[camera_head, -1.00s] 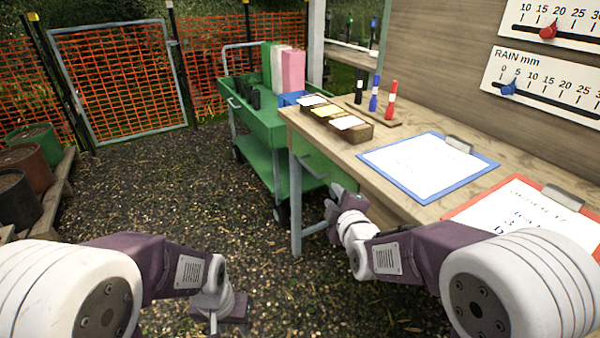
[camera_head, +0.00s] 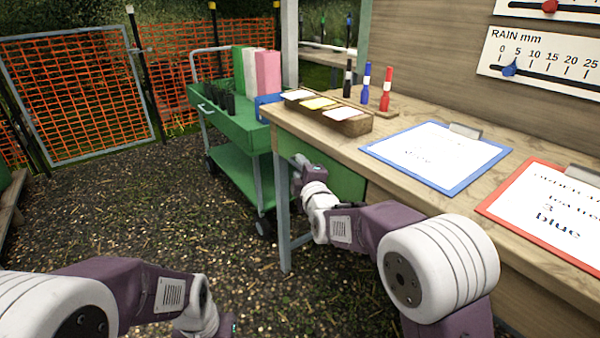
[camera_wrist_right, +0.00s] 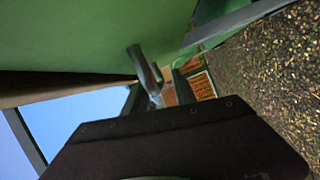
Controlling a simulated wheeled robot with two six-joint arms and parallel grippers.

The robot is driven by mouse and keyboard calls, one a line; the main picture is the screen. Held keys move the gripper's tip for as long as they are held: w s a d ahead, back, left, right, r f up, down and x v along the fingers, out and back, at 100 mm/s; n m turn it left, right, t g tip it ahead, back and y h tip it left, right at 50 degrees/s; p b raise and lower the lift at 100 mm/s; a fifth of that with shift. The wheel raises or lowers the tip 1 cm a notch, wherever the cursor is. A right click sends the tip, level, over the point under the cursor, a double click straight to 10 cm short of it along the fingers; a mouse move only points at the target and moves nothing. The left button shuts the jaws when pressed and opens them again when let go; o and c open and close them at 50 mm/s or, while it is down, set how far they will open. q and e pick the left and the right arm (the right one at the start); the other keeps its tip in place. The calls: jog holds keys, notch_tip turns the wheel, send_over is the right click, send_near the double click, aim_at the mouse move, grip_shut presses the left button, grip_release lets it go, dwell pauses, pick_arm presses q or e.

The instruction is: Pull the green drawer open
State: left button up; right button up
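The green drawer (camera_head: 347,184) is under the near left part of the wooden table, its front seemingly flush below the tabletop. A green surface, likely its front, fills the upper left of the right wrist view (camera_wrist_right: 75,40). My right gripper (camera_head: 297,165) is at the drawer front, near the table's left corner. In the wrist view a grey bar (camera_wrist_right: 143,66) stands close to the green surface, beside a darker piece; I cannot tell handle from finger, or whether the gripper is closed. My left gripper (camera_head: 228,326) is low at the bottom edge, away from the drawer, its fingers unclear.
A table leg (camera_head: 282,215) stands just below my right gripper. A green cart (camera_head: 245,130) with pots and folders is left of the table. Clipboards (camera_head: 437,155), a card box (camera_head: 345,124) and markers (camera_head: 366,85) are on the tabletop. Gravel at left is free.

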jog(key=shift+w, duration=0.3)
grip_shut()
jog(key=shift+f, duration=0.1)
dwell(1.2)
